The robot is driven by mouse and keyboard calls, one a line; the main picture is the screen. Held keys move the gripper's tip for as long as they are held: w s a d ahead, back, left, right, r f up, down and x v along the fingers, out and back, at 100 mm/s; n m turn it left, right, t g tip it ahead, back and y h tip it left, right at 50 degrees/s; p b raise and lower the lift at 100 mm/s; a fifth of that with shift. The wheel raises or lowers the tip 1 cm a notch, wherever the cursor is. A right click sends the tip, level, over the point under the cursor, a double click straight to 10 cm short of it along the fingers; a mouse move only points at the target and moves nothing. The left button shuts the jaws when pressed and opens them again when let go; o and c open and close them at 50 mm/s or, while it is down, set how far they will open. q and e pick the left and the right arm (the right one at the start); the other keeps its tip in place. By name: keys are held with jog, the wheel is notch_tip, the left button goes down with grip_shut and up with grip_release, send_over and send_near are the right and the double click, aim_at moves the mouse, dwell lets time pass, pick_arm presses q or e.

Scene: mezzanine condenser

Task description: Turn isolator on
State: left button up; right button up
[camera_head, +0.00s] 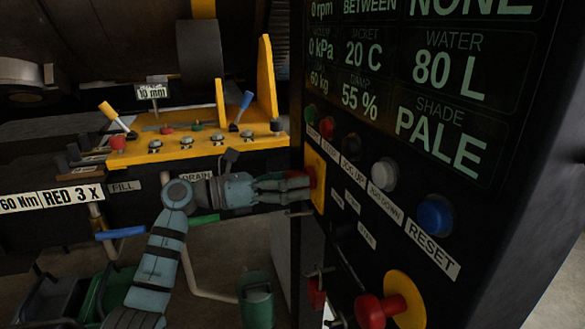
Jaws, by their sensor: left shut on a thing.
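The isolator is a red handle (312,172) on a yellow plate (318,194) at the left edge of the dark control panel. My left gripper (300,188) comes in from the left, level with the handle, and is shut on it. The fingers hide much of the handle, so its exact angle is hard to tell. My right gripper is out of view.
The panel carries several buttons, including a white one (384,174) and a blue one (435,215) above a RESET label. A red mushroom button (377,308) sits low on the panel. Left stands a yellow console (190,146) with levers. A green container (256,301) stands below.

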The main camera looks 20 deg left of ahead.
pick_arm(q)
jog(key=n+p, duration=0.4)
jog(key=shift+r, duration=0.15)
jog(key=shift+n+p, duration=0.75)
jog(key=shift+n, duration=0.35)
jog(key=o, duration=1.1)
jog(key=v, duration=1.2)
jog(key=shift+a, duration=0.1)
